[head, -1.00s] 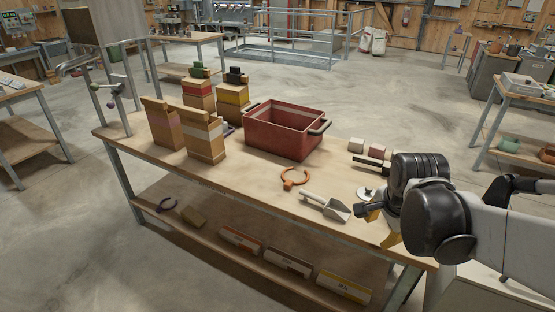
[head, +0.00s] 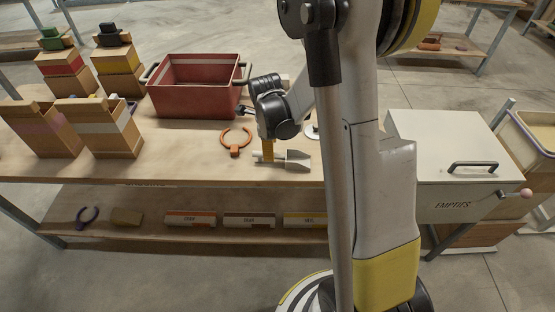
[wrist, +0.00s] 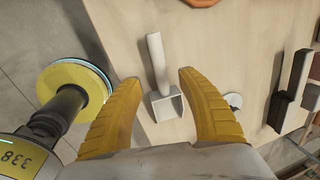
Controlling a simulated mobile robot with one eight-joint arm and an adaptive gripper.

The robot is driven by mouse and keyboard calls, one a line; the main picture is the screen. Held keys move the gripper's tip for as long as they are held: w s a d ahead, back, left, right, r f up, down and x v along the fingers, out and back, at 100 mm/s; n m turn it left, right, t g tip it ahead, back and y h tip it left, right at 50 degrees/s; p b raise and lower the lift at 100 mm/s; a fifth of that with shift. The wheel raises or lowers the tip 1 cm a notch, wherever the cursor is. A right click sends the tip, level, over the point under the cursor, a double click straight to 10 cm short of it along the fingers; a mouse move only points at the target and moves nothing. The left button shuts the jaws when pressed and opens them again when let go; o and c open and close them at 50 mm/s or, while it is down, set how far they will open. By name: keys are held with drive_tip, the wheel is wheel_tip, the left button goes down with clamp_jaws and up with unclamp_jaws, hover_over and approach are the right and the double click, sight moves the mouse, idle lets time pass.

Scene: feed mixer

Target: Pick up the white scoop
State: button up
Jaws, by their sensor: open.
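The white scoop (head: 297,160) lies on the wooden workbench (head: 200,165) near its front edge, handle to the left and pan to the right in the head view. My gripper (head: 268,159) is over the scoop's handle, its yellow fingers pointing down. In the wrist view my gripper (wrist: 158,80) is open, with one finger on each side of the scoop (wrist: 167,104). The handle points away from the palm and the pan is nearer it. Gaps show between the scoop and both fingers. Whether the fingertips touch the bench is unclear.
An orange ring-shaped tool (head: 235,142) lies just left of my gripper. A red crate (head: 195,102) stands behind it. A white disc (head: 312,131) lies close behind the scoop's pan. A white cabinet (head: 443,145) stands to the right. Cartons (head: 110,128) stand at the left.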

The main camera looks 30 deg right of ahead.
sight(281, 158)
drive_tip(key=f+b, duration=0.1)
drive_tip(key=f, duration=0.2)
drive_tip(key=w+f+b, duration=0.1)
drive_tip(key=f, duration=0.1)
drive_tip(key=shift+d+f+b, duration=0.15)
drive_tip(key=shift+d+b, duration=0.2)
drive_tip(key=shift+d, duration=0.05)
drive_tip(key=shift+s, duration=0.1)
clamp_jaws()
